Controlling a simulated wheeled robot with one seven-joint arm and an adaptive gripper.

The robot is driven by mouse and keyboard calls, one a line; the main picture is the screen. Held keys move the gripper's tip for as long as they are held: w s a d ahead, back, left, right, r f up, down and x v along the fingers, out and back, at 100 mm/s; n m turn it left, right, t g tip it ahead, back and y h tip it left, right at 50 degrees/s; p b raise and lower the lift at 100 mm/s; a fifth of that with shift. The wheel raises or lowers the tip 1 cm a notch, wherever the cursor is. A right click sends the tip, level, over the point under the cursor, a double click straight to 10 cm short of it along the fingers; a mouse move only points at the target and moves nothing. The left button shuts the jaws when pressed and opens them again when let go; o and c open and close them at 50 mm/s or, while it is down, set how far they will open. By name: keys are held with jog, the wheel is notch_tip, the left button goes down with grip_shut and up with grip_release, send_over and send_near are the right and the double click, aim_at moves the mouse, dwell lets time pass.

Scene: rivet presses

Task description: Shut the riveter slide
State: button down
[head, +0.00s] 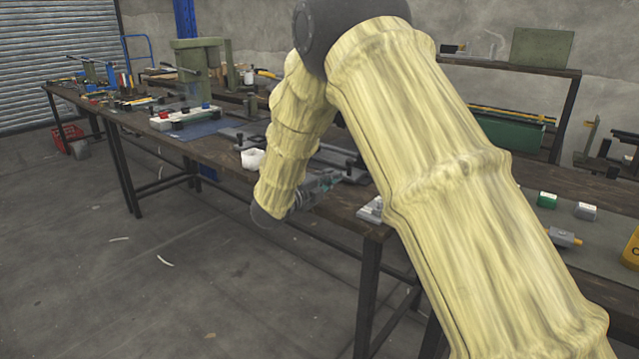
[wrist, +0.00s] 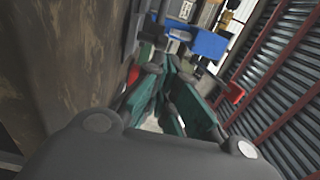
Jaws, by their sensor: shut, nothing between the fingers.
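My gripper (head: 318,188) is at the end of my yellow-sleeved arm, by the front edge of the long workbench (head: 226,158). It is shut and empty. In the wrist view its dark green fingers (wrist: 160,82) are close together. A low grey metal slide-like fixture (head: 342,166) with black knobs lies on the bench just behind my gripper. My arm hides part of it, and I cannot tell whether it is the riveter slide or how far it stands open. A green press (head: 200,68) stands farther back on the bench. A blue part (wrist: 210,44) shows ahead in the wrist view.
A white cup-like container (head: 252,159) stands on the bench left of my gripper. A white tray (head: 186,117) with coloured parts is farther left. A red crate (head: 69,139) sits on the floor. The floor (head: 200,270) before the bench is mostly clear.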

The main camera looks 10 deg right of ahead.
jog(key=x, duration=0.7)
jog(key=shift+w+d+b, duration=0.1)
jog(key=shift+d+b, duration=0.15)
jog(key=shift+b, duration=0.1)
jog(key=x, duration=1.1)
jog(key=shift+w+r, duration=0.1)
jog(key=shift+r, duration=0.15)
jog(key=shift+d, duration=0.1)
